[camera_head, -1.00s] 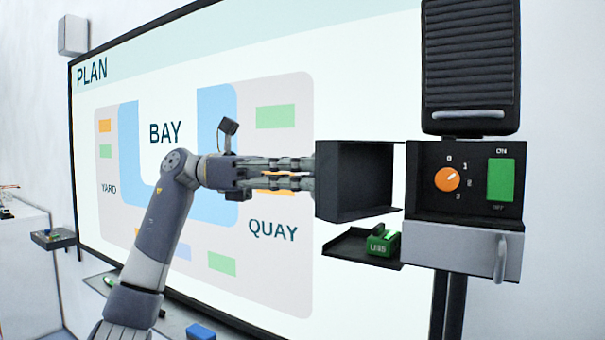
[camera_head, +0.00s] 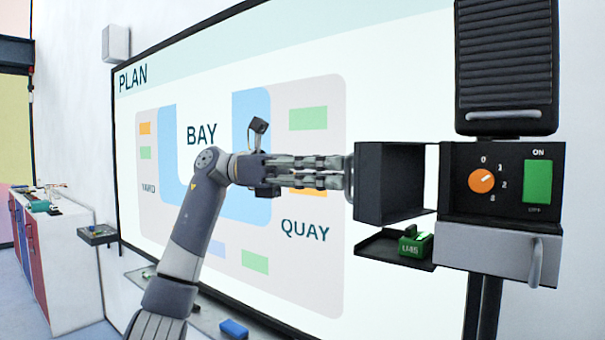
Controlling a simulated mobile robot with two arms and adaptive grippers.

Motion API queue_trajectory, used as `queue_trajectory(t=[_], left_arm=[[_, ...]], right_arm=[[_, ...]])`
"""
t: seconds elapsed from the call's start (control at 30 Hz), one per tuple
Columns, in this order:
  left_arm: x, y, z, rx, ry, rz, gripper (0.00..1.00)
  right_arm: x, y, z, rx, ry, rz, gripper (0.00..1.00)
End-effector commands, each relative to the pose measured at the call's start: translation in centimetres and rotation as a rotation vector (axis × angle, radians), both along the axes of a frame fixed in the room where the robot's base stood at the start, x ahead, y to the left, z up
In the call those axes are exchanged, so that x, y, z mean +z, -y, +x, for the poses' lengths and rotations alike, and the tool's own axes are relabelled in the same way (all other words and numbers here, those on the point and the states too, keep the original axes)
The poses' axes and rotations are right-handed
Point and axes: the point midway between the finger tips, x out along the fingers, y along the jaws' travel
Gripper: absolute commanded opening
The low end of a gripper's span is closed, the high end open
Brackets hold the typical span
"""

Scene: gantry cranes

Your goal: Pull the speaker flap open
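A ribbed black panel with a grille-like face, which looks like the speaker flap (camera_head: 505,65), hangs upright at the upper right. A pale bar handle (camera_head: 504,114) runs along its bottom edge. My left gripper (camera_head: 348,173) is well to the left and lower, beside the left edge of an open black box (camera_head: 395,185). Its fingers point right and their tips meet the box's edge in the picture. I cannot tell whether they touch it or how far apart they are. My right gripper is not in view.
Below the flap is a control panel with an orange knob (camera_head: 481,181) and a green switch (camera_head: 538,181). A grey drawer-like front (camera_head: 500,245) with an upright handle sits underneath. A black tray (camera_head: 375,247) holds a green block (camera_head: 414,243). A large plan board (camera_head: 385,75) stands behind.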

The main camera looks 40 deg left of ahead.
Motion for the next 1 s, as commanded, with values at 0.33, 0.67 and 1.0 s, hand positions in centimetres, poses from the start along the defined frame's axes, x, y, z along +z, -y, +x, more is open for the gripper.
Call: queue_trajectory(t=[0.33,0.67,1.0], left_arm=[[-0.2,-7.1,-1.8,0.002,-0.005,0.002,0.29],[-0.4,-9.7,-2.5,0.0,-0.008,0.006,0.29],[-0.5,-9.7,-2.5,0.0,-0.01,0.008,0.29]], right_arm=[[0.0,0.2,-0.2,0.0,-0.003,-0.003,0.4],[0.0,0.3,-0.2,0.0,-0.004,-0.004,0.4],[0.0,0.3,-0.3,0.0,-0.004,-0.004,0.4]])
